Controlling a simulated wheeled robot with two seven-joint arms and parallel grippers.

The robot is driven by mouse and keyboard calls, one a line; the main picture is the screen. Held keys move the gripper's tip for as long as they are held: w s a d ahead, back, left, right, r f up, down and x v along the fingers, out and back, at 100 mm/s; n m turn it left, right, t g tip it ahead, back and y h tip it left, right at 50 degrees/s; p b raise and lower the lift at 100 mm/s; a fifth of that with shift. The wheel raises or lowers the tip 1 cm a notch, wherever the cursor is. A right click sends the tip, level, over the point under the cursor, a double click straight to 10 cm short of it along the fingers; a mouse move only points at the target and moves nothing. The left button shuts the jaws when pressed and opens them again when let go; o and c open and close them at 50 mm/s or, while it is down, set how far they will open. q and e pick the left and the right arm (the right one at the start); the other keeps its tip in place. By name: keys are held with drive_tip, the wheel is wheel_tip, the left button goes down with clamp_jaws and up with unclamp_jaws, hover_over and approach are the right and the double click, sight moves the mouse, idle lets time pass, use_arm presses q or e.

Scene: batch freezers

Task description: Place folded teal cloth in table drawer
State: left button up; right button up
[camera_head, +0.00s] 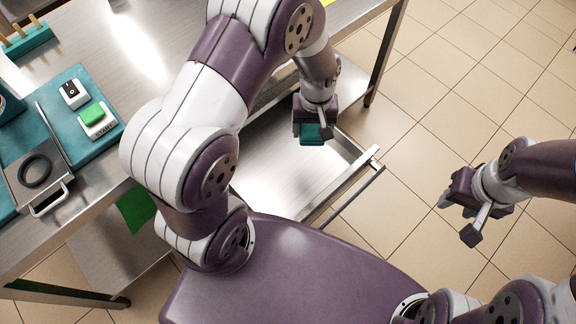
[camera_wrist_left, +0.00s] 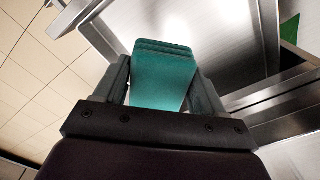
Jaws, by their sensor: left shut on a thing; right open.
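The folded teal cloth (camera_head: 310,133) is held by my left gripper (camera_head: 316,128) over the drawer. In the left wrist view the cloth (camera_wrist_left: 163,75) sits between the two fingers, its folded layers showing at the far end. My left gripper (camera_wrist_left: 163,90) is shut on it. The table drawer (camera_head: 285,165) is pulled out, with a bare metal floor and a front bar handle; my arm hides part of it. In the left wrist view the drawer floor (camera_wrist_left: 215,35) lies beyond the cloth. My right gripper (camera_head: 460,216) is open and empty over the tiled floor.
The metal table (camera_head: 150,60) carries a teal machine (camera_head: 95,115) with a green button and a black-and-white switch at left. A green sheet (camera_head: 136,208) shows below the table edge. The tiled floor (camera_head: 420,130) right of the drawer is clear.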

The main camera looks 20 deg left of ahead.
use_arm(q)
drive_tip(key=s+d+f+n+b, duration=0.1)
drive_tip(key=s+f+n+b, duration=0.3)
drive_tip(key=f+n, duration=0.2)
drive_tip(key=n+b, duration=0.3)
hover_over(278, 156)
wheel_tip(278, 156, down, 7)
drive_tip(key=shift+f, duration=0.1)
drive_tip(key=shift+a+f, duration=0.1)
drive_tip(key=shift+f, duration=0.25)
drive_tip(key=shift+f+b, duration=0.45)
drive_tip(key=shift+f, duration=1.15)
use_arm(e)
wheel_tip(278, 156, down, 10)
drive_tip(key=shift+f, duration=0.2)
use_arm(q)
drive_tip(key=shift+f, duration=0.15)
use_arm(e)
drive_tip(key=shift+a, duration=0.1)
use_arm(q)
drive_tip(key=o, duration=1.1)
